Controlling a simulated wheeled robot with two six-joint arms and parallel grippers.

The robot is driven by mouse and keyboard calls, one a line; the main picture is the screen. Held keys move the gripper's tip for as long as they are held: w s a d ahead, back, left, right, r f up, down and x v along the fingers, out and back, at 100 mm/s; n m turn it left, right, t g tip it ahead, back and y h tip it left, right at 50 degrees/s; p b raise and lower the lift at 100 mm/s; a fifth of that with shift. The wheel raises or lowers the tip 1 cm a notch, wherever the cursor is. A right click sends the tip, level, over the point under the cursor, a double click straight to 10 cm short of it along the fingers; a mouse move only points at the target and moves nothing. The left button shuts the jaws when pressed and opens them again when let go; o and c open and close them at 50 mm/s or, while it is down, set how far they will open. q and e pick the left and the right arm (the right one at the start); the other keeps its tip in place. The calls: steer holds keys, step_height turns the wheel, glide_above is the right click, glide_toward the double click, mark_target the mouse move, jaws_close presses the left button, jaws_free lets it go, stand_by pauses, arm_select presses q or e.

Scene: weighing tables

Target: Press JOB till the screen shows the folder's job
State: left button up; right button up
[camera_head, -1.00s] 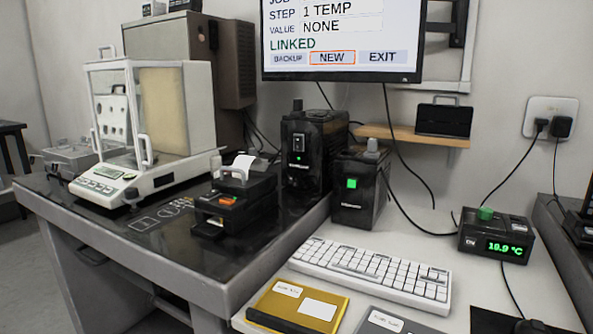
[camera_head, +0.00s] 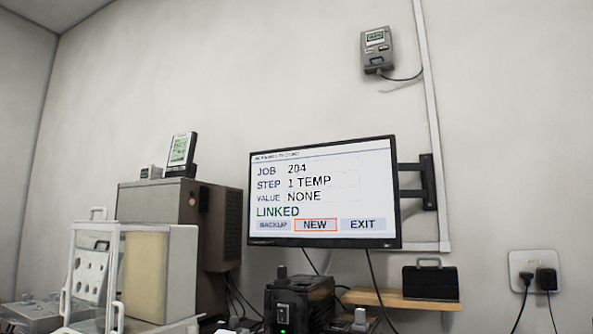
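The wall-mounted screen (camera_head: 322,195) is fully in view in the head view. It reads JOB 204, STEP 1 TEMP, VALUE NONE and LINKED in green. Along its bottom are BACKUP, NEW and EXIT, with NEW outlined in orange. The folder is outside the present view, and so is the keyboard. No button marked JOB can be made out on the black devices below the screen. Neither of my grippers is in view.
A glass-sided balance (camera_head: 182,275) stands at the lower left, before a brown-grey cabinet (camera_head: 155,205). A black boxy device (camera_head: 312,292) stands below the screen. A wooden shelf (camera_head: 385,299) and a wall socket (camera_head: 535,262) are to the right.

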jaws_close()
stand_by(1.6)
